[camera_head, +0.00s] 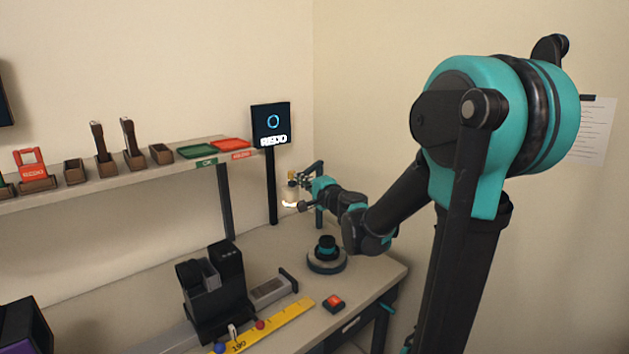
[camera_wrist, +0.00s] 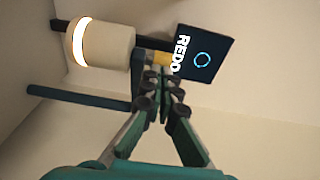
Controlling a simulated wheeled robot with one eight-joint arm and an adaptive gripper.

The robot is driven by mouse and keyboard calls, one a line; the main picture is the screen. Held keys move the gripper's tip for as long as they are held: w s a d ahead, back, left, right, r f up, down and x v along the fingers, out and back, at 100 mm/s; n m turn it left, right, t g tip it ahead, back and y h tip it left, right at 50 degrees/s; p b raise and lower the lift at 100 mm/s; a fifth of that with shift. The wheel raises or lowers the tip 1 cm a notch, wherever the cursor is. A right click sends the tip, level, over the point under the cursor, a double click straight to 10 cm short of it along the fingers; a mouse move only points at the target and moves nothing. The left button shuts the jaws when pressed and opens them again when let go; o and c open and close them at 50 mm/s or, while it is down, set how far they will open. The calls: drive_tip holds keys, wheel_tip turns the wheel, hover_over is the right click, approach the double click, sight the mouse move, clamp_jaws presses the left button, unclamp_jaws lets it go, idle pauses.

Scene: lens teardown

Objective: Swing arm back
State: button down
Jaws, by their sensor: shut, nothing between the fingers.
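A dark swing arm (camera_head: 308,172) reaches out from the top of a post at the back right of the bench. A cream cylinder (camera_head: 291,194) with a glowing lower end hangs from it, and a small yellow part shows near its top. In the wrist view the cylinder (camera_wrist: 105,46) with its lit ring is at upper left, the dark bar (camera_wrist: 151,44) passes behind it, and the yellow part (camera_wrist: 161,58) is just beyond my fingertips. My gripper (camera_wrist: 165,78) is shut and empty, close to the yellow part; I cannot tell whether they touch. The head view shows my gripper (camera_head: 305,204) small, beside the cylinder.
A screen (camera_head: 271,124) reading REDO stands on a dark pole behind. Below are a round dark base (camera_head: 326,260), a red button (camera_head: 333,302), a yellow ruler (camera_head: 270,325) and a black device (camera_head: 215,290). A shelf (camera_head: 110,181) with holders and trays runs along the wall.

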drive_tip(key=w+a, duration=0.5)
drive_tip(key=a, duration=0.4)
drive_tip(key=shift+w, duration=0.35)
drive_tip(key=shift+r, duration=0.1)
